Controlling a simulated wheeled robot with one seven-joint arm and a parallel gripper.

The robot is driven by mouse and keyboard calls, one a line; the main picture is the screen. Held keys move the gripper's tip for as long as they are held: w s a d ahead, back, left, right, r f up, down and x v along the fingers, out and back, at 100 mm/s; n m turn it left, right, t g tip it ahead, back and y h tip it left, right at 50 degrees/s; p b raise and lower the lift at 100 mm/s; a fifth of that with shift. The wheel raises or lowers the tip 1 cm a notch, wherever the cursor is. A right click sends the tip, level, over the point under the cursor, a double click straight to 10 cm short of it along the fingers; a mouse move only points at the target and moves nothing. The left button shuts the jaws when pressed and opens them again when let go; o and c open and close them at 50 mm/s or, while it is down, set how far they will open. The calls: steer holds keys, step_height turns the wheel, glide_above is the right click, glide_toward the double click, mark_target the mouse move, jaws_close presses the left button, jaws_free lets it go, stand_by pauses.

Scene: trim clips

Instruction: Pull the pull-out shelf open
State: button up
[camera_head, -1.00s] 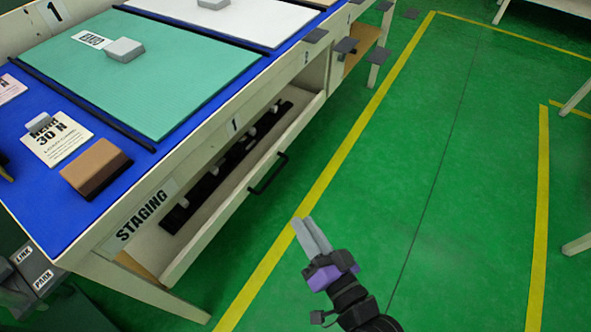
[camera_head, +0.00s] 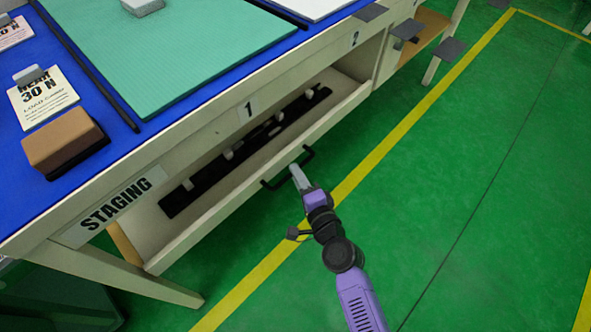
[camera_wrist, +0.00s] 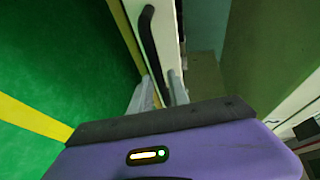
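The pull-out shelf (camera_head: 221,204) is a pale tray under the bench front, with its inside partly showing. Its black bar handle (camera_head: 270,186) is on the front face. The handle also shows in the wrist view (camera_wrist: 148,28), running down toward the fingers. My gripper (camera_head: 295,171) is at the handle, its grey fingertips near the bar's middle. In the wrist view the two fingers (camera_wrist: 160,88) stand apart, with the handle's lower part between them. Whether they touch it I cannot tell.
A black strip with several pale clips (camera_head: 245,152) lies in the shelf. The bench above has a blue top, a green mat (camera_head: 170,50) and a brown block (camera_head: 64,142). A bench leg (camera_head: 130,278) stands at lower left. The green floor (camera_head: 450,200) to the right is clear.

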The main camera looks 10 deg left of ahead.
steer(key=shift+x, duration=1.1)
steer(key=shift+a, duration=0.1)
jaws_close()
stand_by(0.6)
